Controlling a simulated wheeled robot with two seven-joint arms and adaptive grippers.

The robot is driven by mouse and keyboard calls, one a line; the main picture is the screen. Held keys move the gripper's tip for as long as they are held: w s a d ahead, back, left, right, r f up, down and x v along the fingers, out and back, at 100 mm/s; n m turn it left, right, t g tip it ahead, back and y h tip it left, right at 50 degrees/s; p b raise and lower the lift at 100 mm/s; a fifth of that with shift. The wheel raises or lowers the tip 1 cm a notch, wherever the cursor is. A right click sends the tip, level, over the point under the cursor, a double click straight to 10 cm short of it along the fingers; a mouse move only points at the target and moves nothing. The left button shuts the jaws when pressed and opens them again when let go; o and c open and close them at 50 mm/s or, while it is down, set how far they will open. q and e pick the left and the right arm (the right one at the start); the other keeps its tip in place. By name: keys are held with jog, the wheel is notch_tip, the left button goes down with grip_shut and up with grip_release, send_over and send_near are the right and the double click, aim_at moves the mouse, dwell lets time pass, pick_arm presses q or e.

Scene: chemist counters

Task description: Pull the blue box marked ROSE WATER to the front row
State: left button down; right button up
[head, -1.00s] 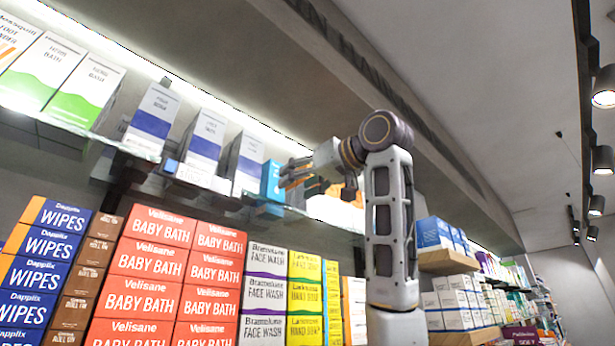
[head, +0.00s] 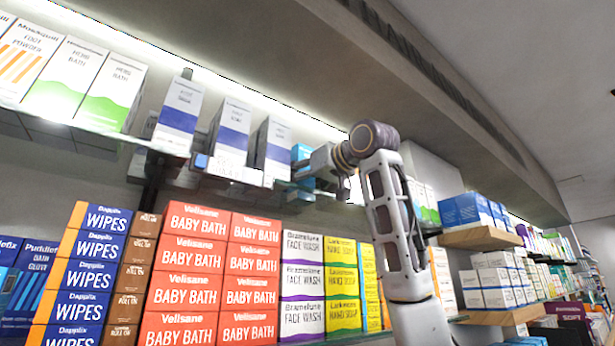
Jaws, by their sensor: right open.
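A small blue box (head: 301,153) stands on the upper glass shelf, to the right of the blue-and-white boxes. Its lettering cannot be read, so I cannot confirm ROSE WATER. My right gripper (head: 304,173) reaches in at shelf height from the right, its fingers at the blue box and covering much of it. The gripper is open; whether the fingers touch the box or lie around it cannot be told. My left gripper is not in view.
Blue-and-white boxes (head: 229,138) stand close to the left of the blue box along the shelf edge (head: 85,130). Below are stacks of red BABY BATH boxes (head: 190,255) and white FACE WASH boxes (head: 302,282). Wooden shelves (head: 480,236) with boxes stand at the right.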

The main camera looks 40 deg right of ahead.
jog(key=c, duration=0.8)
